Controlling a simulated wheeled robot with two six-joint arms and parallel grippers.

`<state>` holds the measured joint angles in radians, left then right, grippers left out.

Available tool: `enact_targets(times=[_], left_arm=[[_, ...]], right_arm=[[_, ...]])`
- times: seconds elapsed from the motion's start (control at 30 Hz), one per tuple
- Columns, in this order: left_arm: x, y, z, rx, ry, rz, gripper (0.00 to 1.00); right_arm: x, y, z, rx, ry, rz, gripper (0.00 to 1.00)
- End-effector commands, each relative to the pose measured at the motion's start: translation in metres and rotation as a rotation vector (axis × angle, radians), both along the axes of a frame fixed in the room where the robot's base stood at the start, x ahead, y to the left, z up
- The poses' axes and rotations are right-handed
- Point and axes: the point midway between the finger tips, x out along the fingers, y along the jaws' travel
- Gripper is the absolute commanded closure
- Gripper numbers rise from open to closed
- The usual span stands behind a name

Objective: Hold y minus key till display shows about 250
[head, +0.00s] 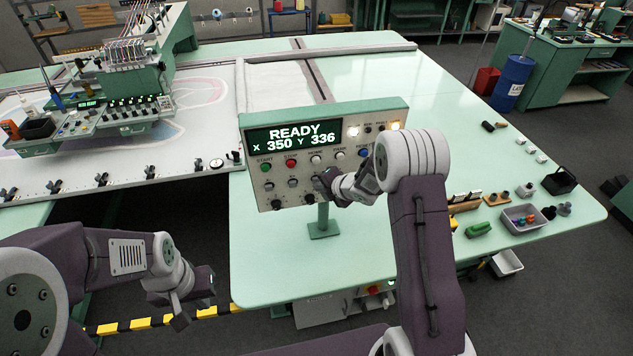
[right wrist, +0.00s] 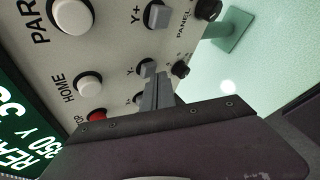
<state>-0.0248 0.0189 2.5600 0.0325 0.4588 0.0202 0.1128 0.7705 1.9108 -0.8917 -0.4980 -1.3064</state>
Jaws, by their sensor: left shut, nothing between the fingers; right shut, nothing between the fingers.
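The control panel (head: 330,150) stands on a post on the pale green table. Its display (head: 294,137) reads READY, X 350, Y 336. My right gripper (head: 322,184) is shut and empty at the panel's lower keys, hiding some of them in the head view. In the right wrist view its shut fingertips (right wrist: 154,82) are at the grey Y minus key (right wrist: 147,67); I cannot tell whether they touch or press it. The Y plus key (right wrist: 157,16) is apart from them. My left gripper (head: 190,300) is shut and empty, low in front of the table.
Round HOME (right wrist: 88,84) and red STOP (right wrist: 97,115) buttons and a black knob (right wrist: 180,69) are near the right fingertips. The tufting machine (head: 130,90) stands at left. A grey tray (head: 522,217) and small items lie on the table's right side.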

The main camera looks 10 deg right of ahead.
Motion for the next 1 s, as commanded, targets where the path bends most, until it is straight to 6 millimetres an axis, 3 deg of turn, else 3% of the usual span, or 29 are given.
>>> enact_targets(times=[1.0], left_arm=[[0.0000, 0.0000, 0.0038, 0.000, 0.000, 0.000, 1.00]], right_arm=[[0.0086, 0.0001, 0.0004, 0.001, -0.001, 0.000, 1.00]])
